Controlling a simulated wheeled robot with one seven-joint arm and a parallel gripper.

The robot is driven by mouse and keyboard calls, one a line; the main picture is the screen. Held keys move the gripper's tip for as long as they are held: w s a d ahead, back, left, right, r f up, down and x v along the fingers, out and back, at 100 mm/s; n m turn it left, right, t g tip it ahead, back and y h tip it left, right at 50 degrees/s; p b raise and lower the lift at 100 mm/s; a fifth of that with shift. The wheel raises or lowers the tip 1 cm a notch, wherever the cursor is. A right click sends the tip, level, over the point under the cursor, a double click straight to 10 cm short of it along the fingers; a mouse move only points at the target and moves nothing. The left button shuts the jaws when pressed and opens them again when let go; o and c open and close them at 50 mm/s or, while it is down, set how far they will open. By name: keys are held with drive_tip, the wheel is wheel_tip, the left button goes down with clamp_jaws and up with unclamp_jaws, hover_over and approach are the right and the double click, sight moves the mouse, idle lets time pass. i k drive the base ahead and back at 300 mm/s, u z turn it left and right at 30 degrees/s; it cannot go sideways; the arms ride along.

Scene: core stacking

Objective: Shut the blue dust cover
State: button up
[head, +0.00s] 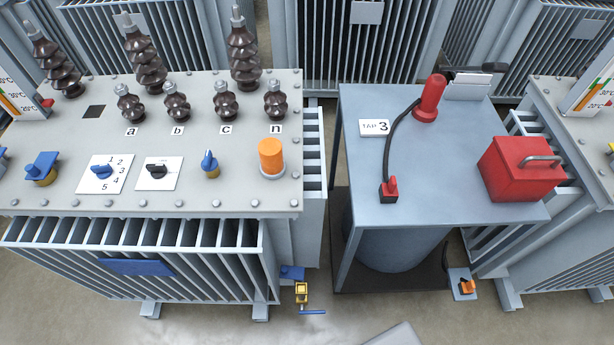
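A blue cap (42,163) sits at a tilt on a short yellow fitting at the left of the grey transformer's top. I cannot tell whether it is open or shut. Another small blue flap (292,272) is low at the transformer's front right corner, just above a yellow valve (302,291) with a blue handle (313,312). I cannot tell which of these is the dust cover. My gripper is not in view.
The transformer top (230,190) carries dark insulators, a numbered blue knob (102,171), a black knob (156,171), a blue-tipped valve (209,163) and an orange cylinder (271,156). A blue-grey table (450,150) to the right holds a red box (521,168) and a cabled red handset (429,100).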

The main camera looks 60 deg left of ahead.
sight(287, 271)
drive_tip(key=u, duration=0.35)
drive_tip(key=i, duration=0.3)
drive_tip(key=u, duration=3.7)
drive_tip(key=k, duration=0.25)
drive_tip(key=z, duration=0.15)
